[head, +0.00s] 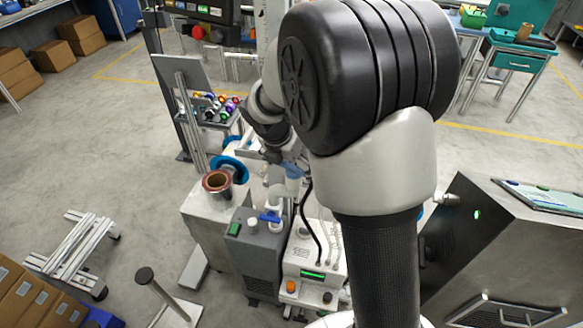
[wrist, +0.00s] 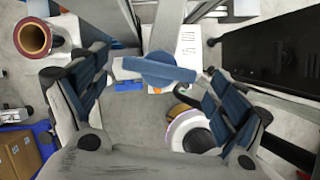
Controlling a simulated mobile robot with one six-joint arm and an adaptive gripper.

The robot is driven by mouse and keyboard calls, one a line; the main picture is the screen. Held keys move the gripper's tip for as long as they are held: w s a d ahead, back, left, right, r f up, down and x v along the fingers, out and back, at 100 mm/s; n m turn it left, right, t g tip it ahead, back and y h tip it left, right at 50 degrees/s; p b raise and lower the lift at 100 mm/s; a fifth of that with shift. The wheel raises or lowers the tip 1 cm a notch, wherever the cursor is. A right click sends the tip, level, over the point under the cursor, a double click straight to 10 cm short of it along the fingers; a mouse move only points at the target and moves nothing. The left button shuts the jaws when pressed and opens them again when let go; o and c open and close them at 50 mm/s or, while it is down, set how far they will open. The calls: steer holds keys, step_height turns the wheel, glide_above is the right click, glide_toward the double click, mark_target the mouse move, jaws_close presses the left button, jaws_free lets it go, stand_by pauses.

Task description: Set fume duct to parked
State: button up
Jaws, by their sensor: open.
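My gripper (wrist: 158,84) is open, with its two blue-padded fingers spread left and right in the wrist view. A blue part with pale ends (wrist: 158,70) shows between the fingertips; I cannot tell whether either finger touches it. In the head view my gripper (head: 290,168) is partly hidden by my arm, above the machines. A blue valve handle (head: 270,216) sits on a grey machine just below it, beside a white pipe (head: 276,196). No part is clearly marked as the fume duct, and I cannot tell its setting.
A copper-coloured reel (head: 217,182) stands on a pale cabinet, with a blue ring (head: 235,170) behind it.

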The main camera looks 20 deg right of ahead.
steer(key=shift+w+f, duration=0.1)
steer(key=shift+f, duration=0.1)
steer(key=c, duration=1.5)
